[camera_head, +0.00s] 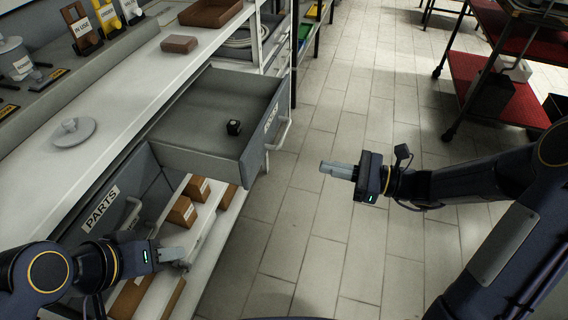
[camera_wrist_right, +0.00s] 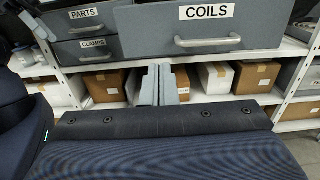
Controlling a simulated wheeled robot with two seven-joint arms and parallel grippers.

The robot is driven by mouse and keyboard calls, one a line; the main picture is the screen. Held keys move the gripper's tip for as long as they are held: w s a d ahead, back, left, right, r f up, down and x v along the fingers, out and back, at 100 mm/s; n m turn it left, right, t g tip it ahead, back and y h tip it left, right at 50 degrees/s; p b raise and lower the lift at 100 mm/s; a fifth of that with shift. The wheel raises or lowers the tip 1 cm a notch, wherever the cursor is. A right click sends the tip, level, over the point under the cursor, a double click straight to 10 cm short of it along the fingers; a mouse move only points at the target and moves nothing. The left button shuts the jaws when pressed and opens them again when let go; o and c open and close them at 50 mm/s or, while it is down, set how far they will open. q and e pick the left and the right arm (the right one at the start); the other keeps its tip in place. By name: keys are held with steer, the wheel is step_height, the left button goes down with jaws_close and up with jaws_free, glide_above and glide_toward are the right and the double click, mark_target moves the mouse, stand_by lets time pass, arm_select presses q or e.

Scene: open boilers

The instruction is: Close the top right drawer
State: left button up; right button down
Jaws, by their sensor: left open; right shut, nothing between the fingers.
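The top right drawer (camera_head: 215,120) is pulled well out from under the worktop in the head view, with a small black object (camera_head: 233,127) inside. Its front, labelled COILS (camera_wrist_right: 210,28), shows in the right wrist view with a grey bar handle (camera_wrist_right: 208,42). The handle (camera_head: 282,133) also shows in the head view. My right gripper (camera_head: 338,170) is shut and empty, over the aisle to the right of the drawer front, apart from it. Its fingers (camera_wrist_right: 158,86) appear below the handle in the wrist view. My left gripper (camera_head: 176,258) is open and empty, near the PARTS drawer.
The PARTS drawer (camera_head: 101,210) is left of the open one, with a CLAMPS drawer (camera_wrist_right: 88,48) below it. Boxes (camera_head: 183,211) stand on the lower shelf. The worktop holds a grey lidded disc (camera_head: 73,132). A red cart (camera_head: 500,90) stands right; the tiled aisle is clear.

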mark_target(260, 152)
steer(key=x, duration=1.4)
arm_select(q)
steer(key=shift+r, duration=0.2)
